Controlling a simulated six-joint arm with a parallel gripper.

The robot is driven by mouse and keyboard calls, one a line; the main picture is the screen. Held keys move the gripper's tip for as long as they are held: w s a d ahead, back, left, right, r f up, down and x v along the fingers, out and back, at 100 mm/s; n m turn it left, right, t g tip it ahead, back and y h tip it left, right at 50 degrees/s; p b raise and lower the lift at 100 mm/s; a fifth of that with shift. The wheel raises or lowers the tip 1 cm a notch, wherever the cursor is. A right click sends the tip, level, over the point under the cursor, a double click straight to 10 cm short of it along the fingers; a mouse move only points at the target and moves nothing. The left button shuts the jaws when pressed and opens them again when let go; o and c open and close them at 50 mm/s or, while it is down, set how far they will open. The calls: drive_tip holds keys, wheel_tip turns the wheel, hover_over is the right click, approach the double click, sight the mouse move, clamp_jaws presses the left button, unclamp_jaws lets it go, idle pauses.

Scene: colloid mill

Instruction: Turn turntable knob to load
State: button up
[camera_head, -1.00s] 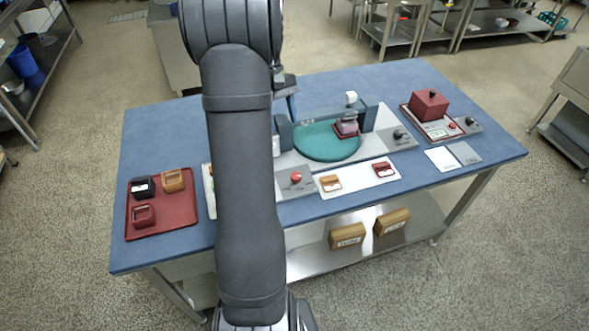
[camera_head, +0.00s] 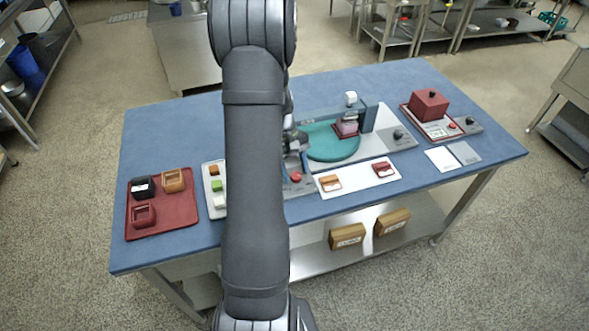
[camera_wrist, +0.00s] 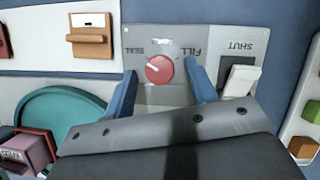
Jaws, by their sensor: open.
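The turntable knob is a round red knob (camera_wrist: 159,69) on a grey panel (camera_wrist: 158,94) lettered SEAL and FILL, with a third label too small to read, all upside down in the wrist view. The knob also shows in the head view (camera_head: 296,177). Its pointer direction is hard to tell. My gripper (camera_wrist: 161,72) is open, with one blue finger on each side of the knob; contact is not clear. The teal turntable (camera_head: 330,148) is behind the panel in the head view, with a pinkish block (camera_head: 346,129) at its right side. My arm hides part of the bench.
A white switch (camera_wrist: 240,78) beside the SHUT label is close to my right finger in the wrist view. A red tray (camera_head: 165,220) with cups is at left. A white tray (camera_head: 218,204) with coloured blocks is beside my arm. A red box (camera_head: 428,105) is at right.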

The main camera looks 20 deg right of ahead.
drive_tip(key=shift+c, duration=0.4)
drive_tip(key=c, duration=0.9)
drive_tip(key=shift+d+m, duration=0.1)
drive_tip(key=shift+m, duration=0.2)
drive_tip(key=m, duration=0.1)
drive_tip(key=m+y, duration=0.1)
drive_tip(key=m, duration=0.1)
drive_tip(key=m+y, duration=0.1)
drive_tip(key=m, duration=0.1)
drive_tip(key=shift+d, duration=0.25)
drive_tip(key=m+y, duration=0.1)
drive_tip(key=m, duration=0.2)
drive_tip(key=m+t+y, duration=0.1)
drive_tip(key=m, duration=0.2)
drive_tip(key=shift+d, duration=0.15)
drive_tip(key=o, duration=1)
drive_tip(key=shift+s, duration=0.1)
